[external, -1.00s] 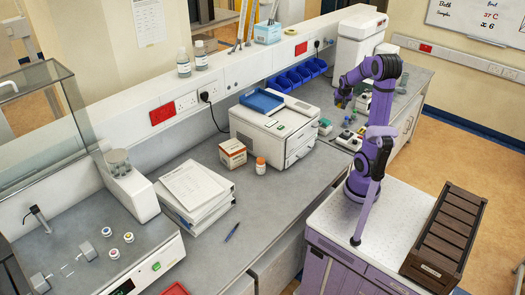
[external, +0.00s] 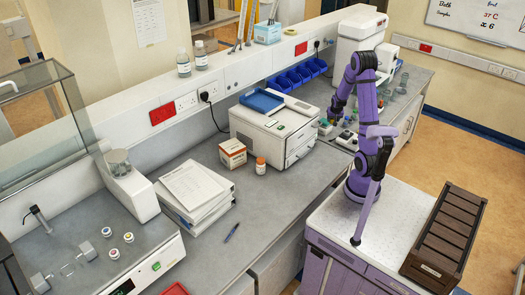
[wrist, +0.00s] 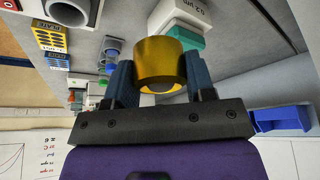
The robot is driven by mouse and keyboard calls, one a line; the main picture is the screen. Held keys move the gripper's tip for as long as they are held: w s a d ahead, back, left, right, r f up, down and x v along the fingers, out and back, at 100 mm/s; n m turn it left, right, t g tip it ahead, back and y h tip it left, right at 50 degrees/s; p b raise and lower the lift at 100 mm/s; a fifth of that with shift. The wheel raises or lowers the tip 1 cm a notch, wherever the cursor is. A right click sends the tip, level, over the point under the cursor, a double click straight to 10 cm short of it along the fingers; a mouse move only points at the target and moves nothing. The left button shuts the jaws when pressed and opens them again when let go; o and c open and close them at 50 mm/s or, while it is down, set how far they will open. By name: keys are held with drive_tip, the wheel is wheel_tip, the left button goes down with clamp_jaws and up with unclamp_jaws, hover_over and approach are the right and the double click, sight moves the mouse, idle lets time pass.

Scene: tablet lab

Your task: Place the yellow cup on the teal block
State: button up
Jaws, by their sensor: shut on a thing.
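The yellow cup (wrist: 160,62) is between the two blue fingers of my gripper (wrist: 158,82) in the wrist view. My gripper is shut on it. A teal block (wrist: 188,42) shows just behind the cup in that view, partly hidden by it, beside a white labelled part (wrist: 190,14). In the external view my gripper (external: 332,117) hangs low over the bench, close to a small teal and white item (external: 325,127) right of the white machine. The cup is too small to make out there. I cannot tell whether cup and block touch.
The white machine (external: 272,133) with a blue tray (external: 262,102) stands left of my gripper. Blue bins (external: 297,76) line the wall behind. Several small items and glassware (external: 388,95) stand to the right.

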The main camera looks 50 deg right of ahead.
hover_over(329, 117)
drive_tip(key=s+a, duration=0.1)
drive_tip(key=shift+s+f, duration=0.1)
drive_tip(key=shift+f, duration=2.1)
drive_tip(key=shift+f, duration=0.1)
drive_tip(key=o, duration=0.9)
drive_tip(key=shift+o, duration=0.2)
drive_tip(key=v, duration=1.2)
